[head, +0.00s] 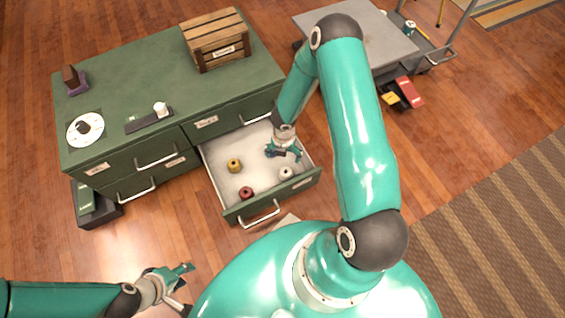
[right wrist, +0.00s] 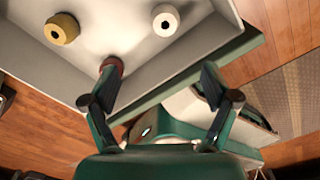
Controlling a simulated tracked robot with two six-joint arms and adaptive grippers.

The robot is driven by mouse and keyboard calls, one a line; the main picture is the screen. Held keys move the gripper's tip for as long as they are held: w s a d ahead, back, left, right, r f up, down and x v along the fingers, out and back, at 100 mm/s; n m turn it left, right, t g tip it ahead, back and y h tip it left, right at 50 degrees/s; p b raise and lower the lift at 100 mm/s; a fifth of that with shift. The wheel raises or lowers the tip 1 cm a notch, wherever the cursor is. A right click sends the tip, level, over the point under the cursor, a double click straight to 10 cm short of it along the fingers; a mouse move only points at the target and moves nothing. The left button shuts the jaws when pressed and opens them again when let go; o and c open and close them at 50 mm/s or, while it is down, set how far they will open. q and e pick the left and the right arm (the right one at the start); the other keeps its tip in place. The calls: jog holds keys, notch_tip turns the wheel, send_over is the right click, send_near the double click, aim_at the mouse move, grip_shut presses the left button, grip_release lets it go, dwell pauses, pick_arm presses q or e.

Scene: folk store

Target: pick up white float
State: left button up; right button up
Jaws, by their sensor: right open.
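The white float (head: 286,173) is a small white ring-shaped piece in the open drawer (head: 221,192), near its front right corner. It also shows at the top of the right wrist view (right wrist: 165,20), with a dark hole in its middle. My right gripper (head: 284,153) is over the drawer, just behind the float in the head view. In the right wrist view its spread fingers (right wrist: 160,82) hold nothing, and the float lies beyond the fingertips. My left gripper (head: 184,286) is open and empty at the bottom left, away from the cabinet.
A yellow float (head: 234,165) and a red float (head: 246,193) share the drawer, whose walls rise around them. The green cabinet (head: 140,75) bears a wooden crate (head: 217,42), a white disc (head: 86,129) and a dark tray. A grey cart (head: 375,38) stands at the back right.

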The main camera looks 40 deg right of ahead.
jog(key=f+b, duration=0.2)
jog(key=f, duration=0.4)
jog(key=f+b, duration=0.2)
jog(key=f, duration=0.3)
jog(key=shift+d+f, duration=0.2)
jog(key=shift+f, duration=0.2)
jog(key=shift+d+f+b, duration=0.15)
jog(key=shift+f+b, duration=0.5)
jog(key=shift+f, duration=0.65)
jog(key=shift+d+f+b, duration=0.15)
jog(key=shift+f+b, duration=0.45)
jog(key=shift+f, duration=0.7)
jog(key=shift+c, duration=0.3)
jog(key=c, duration=1.2)
jog(key=shift+r, duration=0.1)
